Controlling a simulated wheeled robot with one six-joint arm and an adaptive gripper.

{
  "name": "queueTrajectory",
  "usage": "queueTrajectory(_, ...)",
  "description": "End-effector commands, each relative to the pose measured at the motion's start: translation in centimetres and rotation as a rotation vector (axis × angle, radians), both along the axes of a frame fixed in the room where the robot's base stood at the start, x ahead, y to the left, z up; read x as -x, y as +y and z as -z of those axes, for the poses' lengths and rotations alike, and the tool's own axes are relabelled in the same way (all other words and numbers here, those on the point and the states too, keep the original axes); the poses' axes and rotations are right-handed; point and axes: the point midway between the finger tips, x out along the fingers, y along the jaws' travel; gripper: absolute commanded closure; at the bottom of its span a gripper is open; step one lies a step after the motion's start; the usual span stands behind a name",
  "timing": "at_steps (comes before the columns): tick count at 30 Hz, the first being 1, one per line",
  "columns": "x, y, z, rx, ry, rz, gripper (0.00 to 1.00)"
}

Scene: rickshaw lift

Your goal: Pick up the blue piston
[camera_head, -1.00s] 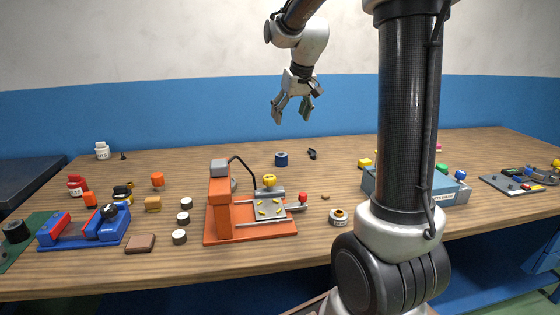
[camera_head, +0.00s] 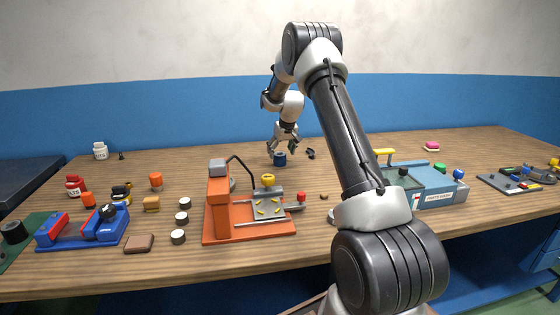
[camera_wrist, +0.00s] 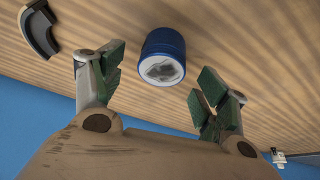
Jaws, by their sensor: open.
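The blue piston (camera_head: 280,159) is a short blue cylinder standing on the wooden table toward the back middle. In the wrist view the blue piston (camera_wrist: 163,55) shows its pale grey end, and it lies between and a little beyond the green-padded fingertips. My gripper (camera_head: 284,147) hangs pointing down just above the piston. In the wrist view my gripper (camera_wrist: 158,85) is open, with a finger on each side of the piston and a gap to it on both sides.
A black curved part (camera_head: 311,153) lies close to the right of the piston; it also shows in the wrist view (camera_wrist: 39,30). An orange press fixture (camera_head: 218,212) stands in front. A blue parts wash box (camera_head: 425,185) is at right. The table around the piston is mostly clear.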

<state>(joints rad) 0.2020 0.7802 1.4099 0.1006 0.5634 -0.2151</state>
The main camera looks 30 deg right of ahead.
Motion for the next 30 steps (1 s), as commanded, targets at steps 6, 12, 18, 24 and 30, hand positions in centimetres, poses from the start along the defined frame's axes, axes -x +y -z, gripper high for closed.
queueTrajectory(6,-1.0,0.1,2.9,0.000,0.001,0.000,0.26)
queueTrajectory(12,-1.0,0.0,2.9,0.000,0.001,0.000,0.26)
queueTrajectory(18,-1.0,0.1,2.9,0.000,0.001,0.000,0.62)
queueTrajectory(24,-1.0,0.0,2.9,0.000,0.000,0.000,0.79)
queueTrajectory(30,-1.0,0.0,2.4,0.000,0.000,0.000,0.79)
